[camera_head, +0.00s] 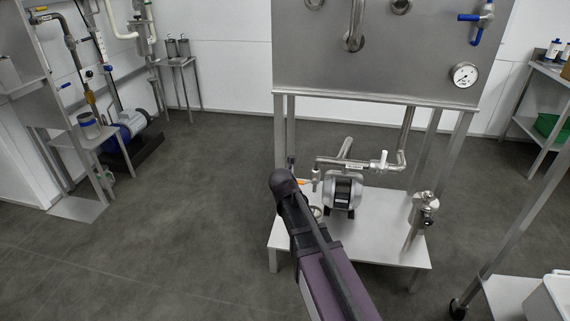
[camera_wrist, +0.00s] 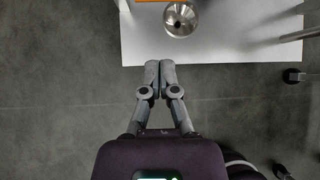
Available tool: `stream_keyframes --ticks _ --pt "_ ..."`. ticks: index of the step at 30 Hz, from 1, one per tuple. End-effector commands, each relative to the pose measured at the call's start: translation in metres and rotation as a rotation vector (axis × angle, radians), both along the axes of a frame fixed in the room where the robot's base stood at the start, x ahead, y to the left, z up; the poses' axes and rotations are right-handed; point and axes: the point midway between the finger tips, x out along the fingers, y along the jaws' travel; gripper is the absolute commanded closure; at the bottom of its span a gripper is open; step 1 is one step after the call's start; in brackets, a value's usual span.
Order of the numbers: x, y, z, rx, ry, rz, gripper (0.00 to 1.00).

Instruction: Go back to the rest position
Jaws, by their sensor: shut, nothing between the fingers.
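My gripper (camera_wrist: 160,78) shows in the wrist view with its two fingers together, shut and empty. Its fingertips point at the front edge of a white low shelf (camera_wrist: 150,45). In the head view my arm reaches up from the bottom toward the evaporator tank stand, and the gripper is hidden there. The same low shelf (camera_head: 375,248) lies under the grey steel tank (camera_head: 375,60).
A pump (camera_head: 342,190) with piping stands on the low shelf. A round metal part (camera_wrist: 181,19) shows near the fingertips. A wheeled rack (camera_head: 510,292) with a white bin (camera_head: 553,298) stands at right. The floor (camera_head: 150,235) at left is clear.

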Motion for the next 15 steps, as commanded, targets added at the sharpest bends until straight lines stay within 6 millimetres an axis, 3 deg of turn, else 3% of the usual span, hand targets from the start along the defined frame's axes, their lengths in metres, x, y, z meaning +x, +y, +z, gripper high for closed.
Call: stream_keyframes --ticks 8,15 --pt "-0.005 -0.004 -0.002 0.041 0.0 -0.054 1.0" --pt "-0.024 -0.016 -0.008 0.201 -0.002 -0.273 1.0"
